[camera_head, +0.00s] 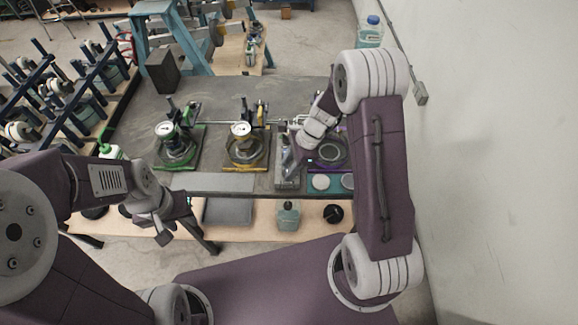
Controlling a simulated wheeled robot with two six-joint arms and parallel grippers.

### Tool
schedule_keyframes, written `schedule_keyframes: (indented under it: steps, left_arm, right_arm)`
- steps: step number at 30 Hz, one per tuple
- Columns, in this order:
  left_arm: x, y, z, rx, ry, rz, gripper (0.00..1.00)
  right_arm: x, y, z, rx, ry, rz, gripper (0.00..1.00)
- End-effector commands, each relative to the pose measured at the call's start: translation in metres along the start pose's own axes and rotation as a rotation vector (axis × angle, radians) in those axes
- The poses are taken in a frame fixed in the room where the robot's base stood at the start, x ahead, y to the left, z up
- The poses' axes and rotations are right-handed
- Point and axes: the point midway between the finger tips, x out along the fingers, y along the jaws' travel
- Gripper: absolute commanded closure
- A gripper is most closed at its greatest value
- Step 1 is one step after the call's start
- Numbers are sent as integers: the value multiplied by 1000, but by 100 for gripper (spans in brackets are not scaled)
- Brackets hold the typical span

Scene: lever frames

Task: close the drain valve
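A row of lever frames stands on the dark bench. One has a green base and a round gauge (165,129), and one has a yellow base and a round gauge (240,129). A purple-edged frame (328,153) is at the right, partly hidden by my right arm. I cannot tell which part is the drain valve. My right gripper (289,158) is over the grey block between the yellow and purple frames; its fingers are too small to read. My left gripper (167,222) hangs before the bench's front edge, away from the frames; its finger opening is unclear.
The bench (225,98) has bare room behind the frames. A lower shelf (262,216) holds a bottle (288,216) and a black round part (333,213). A wall (480,150) closes the right side. A rack (60,95) stands at left.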

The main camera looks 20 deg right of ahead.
Motion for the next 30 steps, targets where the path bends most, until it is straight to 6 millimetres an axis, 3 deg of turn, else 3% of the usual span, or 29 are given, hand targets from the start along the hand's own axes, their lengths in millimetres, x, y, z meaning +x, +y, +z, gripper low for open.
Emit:
schedule_keyframes:
  steps: [1,3,4,17,30]
  left_arm:
    - [0,0,0,0,0,0,64]
    - [0,0,0,0,0,0,64]
    - [0,0,0,0,0,0,64]
    - [-5,0,0,0,0,0,64]
    - [-24,0,-3,0,0,0,64]
  right_arm:
    - [0,1,0,-1,-1,3,79]
    - [0,1,0,-1,-1,3,98]
    - [0,1,0,0,0,3,100]
    - [-1,1,0,-56,0,28,100]
    - [-1,-2,1,-389,0,166,100]
